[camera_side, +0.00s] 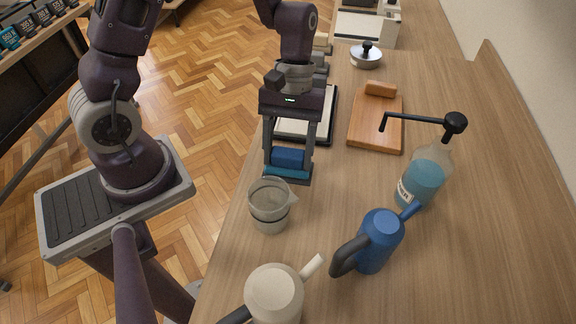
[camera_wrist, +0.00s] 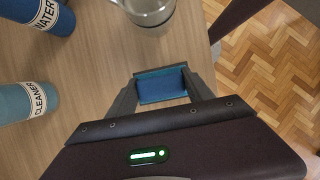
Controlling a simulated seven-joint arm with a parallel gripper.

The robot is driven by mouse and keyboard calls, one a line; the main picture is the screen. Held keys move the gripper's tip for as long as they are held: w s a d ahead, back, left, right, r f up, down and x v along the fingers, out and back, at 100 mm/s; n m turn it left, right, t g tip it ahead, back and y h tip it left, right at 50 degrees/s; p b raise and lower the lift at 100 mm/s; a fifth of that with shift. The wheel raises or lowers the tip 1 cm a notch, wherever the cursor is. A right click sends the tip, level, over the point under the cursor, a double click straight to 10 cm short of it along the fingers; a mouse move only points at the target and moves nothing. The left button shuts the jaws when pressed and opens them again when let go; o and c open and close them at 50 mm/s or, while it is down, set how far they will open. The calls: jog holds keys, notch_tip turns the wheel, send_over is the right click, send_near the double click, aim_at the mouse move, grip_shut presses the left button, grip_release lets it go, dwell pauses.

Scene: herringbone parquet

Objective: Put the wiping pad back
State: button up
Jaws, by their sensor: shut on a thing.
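The wiping pad (camera_side: 288,159) is a blue block with a teal underside. My gripper (camera_side: 289,167) is shut on it, with one finger at each end. In the wrist view the pad (camera_wrist: 162,86) spans the space between the fingers. The pad is near the counter's left edge, just behind the glass jug. I cannot tell whether its underside touches the counter. A dark-rimmed tray (camera_side: 331,120) with a pale surface lies behind my gripper, which partly hides it.
The glass jug (camera_side: 268,208) is close in front of the pad. A blue pitcher (camera_side: 380,238), a cleaner bottle (camera_side: 420,182) and a cream pitcher (camera_side: 274,290) stand nearby. A wooden board (camera_side: 375,130) with a block lies right of the tray. Free counter lies between board and jug.

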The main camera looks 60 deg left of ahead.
jog(key=shift+f, duration=0.3)
jog(key=o, duration=1.5)
jog(key=shift+c, duration=0.2)
jog(key=o, duration=0.3)
jog(key=v, duration=0.7)
